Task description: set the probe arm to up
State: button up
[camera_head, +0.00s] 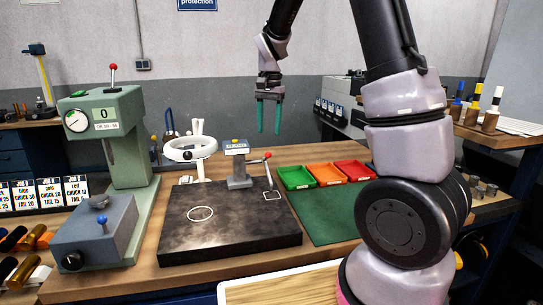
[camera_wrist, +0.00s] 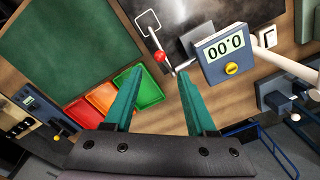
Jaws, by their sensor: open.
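A grey gauge (camera_head: 238,165) with a small display stands at the back of the dark surface plate (camera_head: 225,240); in the wrist view the gauge (camera_wrist: 226,50) reads 0.00. A thin arm with a red ball (camera_head: 267,155) is beside its right side; the red ball (camera_wrist: 160,57) also shows in the wrist view. I cannot tell surely whether this arm is up or down. My gripper (camera_head: 268,130) has teal fingers, open and empty, held in the air above the gauge area. In the wrist view the red ball appears just beyond the gap between the fingertips (camera_wrist: 160,72), apart from them.
Green, orange and red trays (camera_head: 326,174) stand right of the plate by a green mat (camera_head: 322,225). A white ring-shaped fixture (camera_head: 190,149) is behind the plate. A green press (camera_head: 118,140) with a red-knobbed lever stands at left.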

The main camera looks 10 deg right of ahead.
aim_at(268, 154)
notch_tip(268, 154, down, 10)
jog(key=shift+a+f, duration=0.1)
jog(key=shift+a, duration=0.05)
dwell(0.3)
grip_shut()
dwell(1.3)
